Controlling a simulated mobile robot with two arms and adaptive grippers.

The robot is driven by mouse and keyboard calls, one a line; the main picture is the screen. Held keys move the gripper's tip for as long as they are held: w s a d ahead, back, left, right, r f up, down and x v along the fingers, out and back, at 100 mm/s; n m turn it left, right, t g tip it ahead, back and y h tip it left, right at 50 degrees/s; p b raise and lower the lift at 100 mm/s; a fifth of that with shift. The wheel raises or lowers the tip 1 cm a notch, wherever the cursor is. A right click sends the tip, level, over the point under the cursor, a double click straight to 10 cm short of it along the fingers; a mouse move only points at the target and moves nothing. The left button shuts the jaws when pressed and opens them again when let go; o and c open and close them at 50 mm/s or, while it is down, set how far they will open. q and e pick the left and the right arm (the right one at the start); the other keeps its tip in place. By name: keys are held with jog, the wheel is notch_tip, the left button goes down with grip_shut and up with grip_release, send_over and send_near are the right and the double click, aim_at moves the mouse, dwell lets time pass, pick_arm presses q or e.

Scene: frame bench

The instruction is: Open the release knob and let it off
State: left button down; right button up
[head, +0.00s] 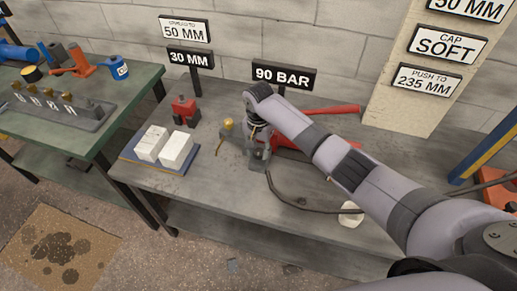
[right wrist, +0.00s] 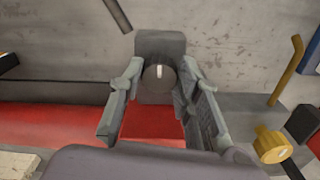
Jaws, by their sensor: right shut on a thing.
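The release knob (right wrist: 158,84) is a dark round knob with a white mark, set against a dark grey block (right wrist: 161,43) of the red pump (right wrist: 50,117). In the right wrist view my right gripper (right wrist: 160,77) has one finger on each side of the knob and is shut on it. The white mark points roughly up in that view. In the head view my right gripper (head: 259,139) comes down onto the pump (head: 290,147) on the bench, and the knob is hidden there. My left gripper is not in view.
A yellow-capped fitting (head: 228,124) stands just left of the gripper. A black hose (head: 300,205) runs along the front of the bench. White blocks (head: 176,149) on a tray and a red-topped jack (head: 184,108) stand to the left. A "90 BAR" sign (head: 284,75) stands behind.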

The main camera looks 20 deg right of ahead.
jog(key=n+p, duration=0.3)
jog(key=shift+r, duration=0.2)
jog(key=n+p, duration=0.2)
jog(key=n, duration=0.2)
jog(key=n+p, duration=0.1)
jog(key=n, duration=0.3)
jog(key=shift+d+f, duration=0.1)
jog(key=shift+f, duration=0.05)
jog(key=shift+n+p, duration=0.4)
jog(key=shift+n, duration=2.1)
jog(key=o, duration=1.1)
jog(key=shift+o, duration=0.2)
